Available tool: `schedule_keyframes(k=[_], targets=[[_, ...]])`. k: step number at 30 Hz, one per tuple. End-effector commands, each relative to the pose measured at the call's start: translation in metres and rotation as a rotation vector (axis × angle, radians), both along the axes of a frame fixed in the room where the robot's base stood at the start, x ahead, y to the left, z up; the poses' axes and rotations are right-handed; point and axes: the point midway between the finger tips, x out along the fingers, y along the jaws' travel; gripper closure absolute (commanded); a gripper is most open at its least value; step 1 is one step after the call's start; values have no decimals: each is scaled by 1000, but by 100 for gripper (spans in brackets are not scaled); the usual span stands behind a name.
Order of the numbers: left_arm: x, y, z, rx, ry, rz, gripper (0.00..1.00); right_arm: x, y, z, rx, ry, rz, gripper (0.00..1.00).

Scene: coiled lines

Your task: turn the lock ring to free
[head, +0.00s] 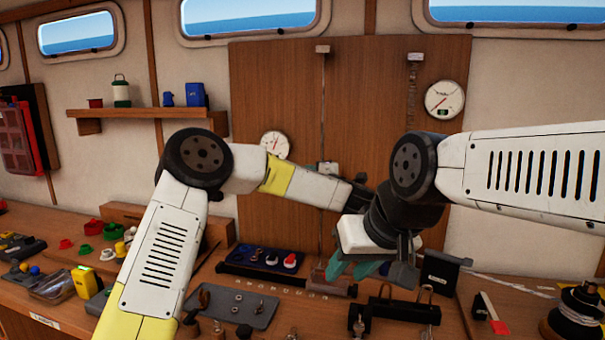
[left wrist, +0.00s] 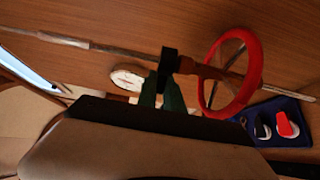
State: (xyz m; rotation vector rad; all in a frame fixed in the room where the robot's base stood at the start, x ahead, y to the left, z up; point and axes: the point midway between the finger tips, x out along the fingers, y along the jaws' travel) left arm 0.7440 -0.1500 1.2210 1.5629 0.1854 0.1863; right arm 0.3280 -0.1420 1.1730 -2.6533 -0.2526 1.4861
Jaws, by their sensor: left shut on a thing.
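In the left wrist view a thin rod runs across in front of the wood panel, with a red ring-shaped wheel (left wrist: 211,62) on it. A black piece (left wrist: 169,60) sits on the rod to the left of the wheel. My left gripper (left wrist: 163,84), with dark green fingers, is shut on this black piece, apart from the red wheel. I cannot tell for sure which part is the lock ring. In the head view my left gripper's fingers are hidden near my right arm. My right gripper (head: 372,268), with teal fingers spread apart, hangs open and empty above the bench.
A blue tray (head: 245,256) with small parts lies on the bench, beside a grey plate (head: 232,308). A black bracket (head: 400,311) stands at the front. Two gauges hang on the wall, one at right (head: 445,100). My right arm crosses in front of the panel.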

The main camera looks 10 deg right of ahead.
Motion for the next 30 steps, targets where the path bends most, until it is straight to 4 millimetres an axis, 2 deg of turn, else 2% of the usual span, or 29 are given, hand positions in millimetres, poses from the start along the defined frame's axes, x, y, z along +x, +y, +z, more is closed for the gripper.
schedule_keyframes(k=[10, 26, 27, 30], targets=[[-4, -2, 0, 0, -1, 142, 100, 0, 0, 0, 0, 0, 0, 64], [-4, -1, 1, -1, -1, 168, 100, 0, 0, 0, 0, 0, 0, 64], [-4, -1, 1, -1, -1, 168, 87, 0, 0, 0, 0, 0, 0, 64], [-4, -1, 0, -1, -1, 168, 68, 0, 0, 0, 0, 0, 0, 64]])
